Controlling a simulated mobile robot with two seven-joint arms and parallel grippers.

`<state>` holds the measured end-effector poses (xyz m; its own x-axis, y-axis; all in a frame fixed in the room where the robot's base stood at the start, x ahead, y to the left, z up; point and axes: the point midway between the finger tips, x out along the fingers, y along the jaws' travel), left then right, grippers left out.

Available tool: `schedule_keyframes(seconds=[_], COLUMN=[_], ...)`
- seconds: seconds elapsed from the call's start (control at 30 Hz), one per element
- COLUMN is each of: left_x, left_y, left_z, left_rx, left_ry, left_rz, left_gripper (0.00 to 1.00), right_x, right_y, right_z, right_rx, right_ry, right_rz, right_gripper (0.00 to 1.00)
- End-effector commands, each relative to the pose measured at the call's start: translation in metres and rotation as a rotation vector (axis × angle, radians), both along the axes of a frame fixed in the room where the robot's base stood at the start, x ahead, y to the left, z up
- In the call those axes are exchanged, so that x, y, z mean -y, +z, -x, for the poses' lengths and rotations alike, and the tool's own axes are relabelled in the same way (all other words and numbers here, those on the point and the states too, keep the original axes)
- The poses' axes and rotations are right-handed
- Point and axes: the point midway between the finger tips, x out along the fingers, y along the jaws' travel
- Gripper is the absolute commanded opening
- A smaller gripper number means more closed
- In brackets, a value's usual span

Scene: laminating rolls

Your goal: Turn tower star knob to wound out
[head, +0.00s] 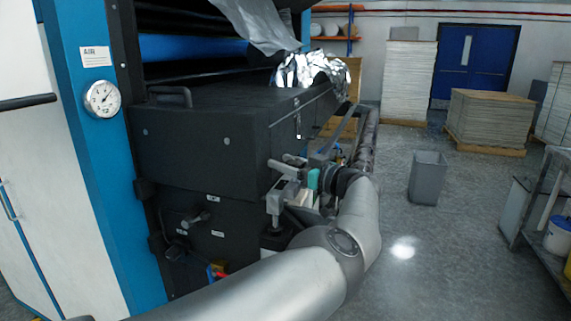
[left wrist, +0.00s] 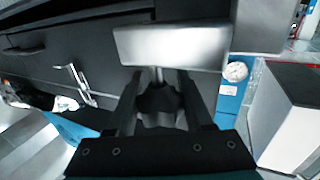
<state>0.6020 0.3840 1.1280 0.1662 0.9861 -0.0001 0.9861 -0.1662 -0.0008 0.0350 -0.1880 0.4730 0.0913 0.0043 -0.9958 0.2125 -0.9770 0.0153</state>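The star knob (left wrist: 160,102) is a dark lobed knob on a thin metal post below a grey metal block (left wrist: 170,46) in the left wrist view. My left gripper (left wrist: 160,80) has its two dark fingers apart, one on each side of the knob. I cannot tell whether they press on it. In the head view my left arm reaches in from the bottom, and the gripper (head: 298,172) is at the grey metal parts (head: 284,190) by the black machine's near corner. The knob cannot be made out there. My right gripper is in neither view.
The black machine housing (head: 200,145) stands close left of the arm, with a pressure gauge (head: 102,99) on its blue frame. A lever (head: 195,219) sticks out low on its front. A grey bin (head: 427,178) stands on open floor at right, near a bench (head: 545,205).

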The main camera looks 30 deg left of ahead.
Motion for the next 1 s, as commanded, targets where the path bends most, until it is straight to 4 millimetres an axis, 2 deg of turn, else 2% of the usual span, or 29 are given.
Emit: schedule_keyframes(seconds=[0.03,0.27,0.57,0.77,0.97,1.0], left_x=[-0.001,-0.001,0.003,0.029,0.079,0.084], left_y=[0.000,0.000,0.000,0.001,0.000,0.003], left_z=[0.001,0.000,0.000,0.004,0.012,0.014], left_rx=[-0.001,0.000,0.000,0.000,0.000,-0.003], left_ry=[0.002,0.001,-0.001,-0.004,-0.005,-0.003], left_rz=[0.000,0.000,0.000,0.001,0.002,0.000], left_gripper=[0.57,0.82,0.82,0.82,0.82,0.82], right_x=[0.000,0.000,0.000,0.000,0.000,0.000], right_y=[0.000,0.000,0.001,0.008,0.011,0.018], right_z=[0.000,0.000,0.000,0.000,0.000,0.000], right_rx=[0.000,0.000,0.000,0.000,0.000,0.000], right_ry=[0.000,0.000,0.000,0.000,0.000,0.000], right_rz=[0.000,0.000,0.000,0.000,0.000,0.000], right_gripper=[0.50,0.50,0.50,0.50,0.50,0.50])
